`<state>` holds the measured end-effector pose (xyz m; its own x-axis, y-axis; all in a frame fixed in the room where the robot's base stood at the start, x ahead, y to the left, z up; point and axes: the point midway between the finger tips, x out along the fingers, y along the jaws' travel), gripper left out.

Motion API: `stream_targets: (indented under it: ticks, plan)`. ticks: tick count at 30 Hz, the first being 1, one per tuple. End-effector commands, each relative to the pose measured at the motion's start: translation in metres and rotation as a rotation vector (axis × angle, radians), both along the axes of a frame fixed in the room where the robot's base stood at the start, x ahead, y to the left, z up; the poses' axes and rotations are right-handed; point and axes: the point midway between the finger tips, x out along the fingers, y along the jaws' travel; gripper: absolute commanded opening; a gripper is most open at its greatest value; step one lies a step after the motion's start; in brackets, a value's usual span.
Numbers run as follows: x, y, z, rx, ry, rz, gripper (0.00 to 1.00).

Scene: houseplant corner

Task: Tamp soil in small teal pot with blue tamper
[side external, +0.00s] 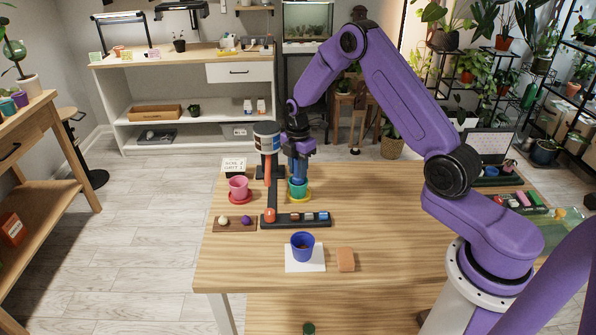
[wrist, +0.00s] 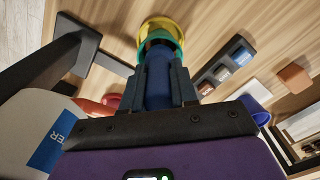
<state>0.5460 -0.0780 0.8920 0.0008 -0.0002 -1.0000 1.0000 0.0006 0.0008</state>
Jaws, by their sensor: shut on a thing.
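The small teal pot (side external: 298,190) stands on a yellow saucer (side external: 305,198) at the far middle of the table. My gripper (side external: 299,172) is directly above it, pointing down, and shut on the blue tamper (wrist: 158,82). The tamper is upright, its lower end at the pot's mouth. In the wrist view my gripper (wrist: 158,92) has a finger on each side of the blue handle, and the teal pot (wrist: 176,48) and yellow saucer (wrist: 162,25) lie beyond it. The soil and the tamper's foot are mostly hidden, so contact cannot be told.
Close left of my gripper stands a black stand (side external: 272,205) with a labelled water bottle (side external: 266,140). A pink pot (side external: 238,187) on a red saucer is further left. A blue pot (side external: 302,247) and a brown block (side external: 346,260) are nearer.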

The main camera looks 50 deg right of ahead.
Motion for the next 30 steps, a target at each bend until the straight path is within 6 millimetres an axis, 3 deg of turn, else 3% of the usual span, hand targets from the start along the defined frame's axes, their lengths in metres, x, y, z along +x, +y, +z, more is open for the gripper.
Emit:
stream_targets:
  ticks: [30]
  plan:
    - [0.0, 0.0, 0.056, 0.0, 0.0, 0.0, 0.0]
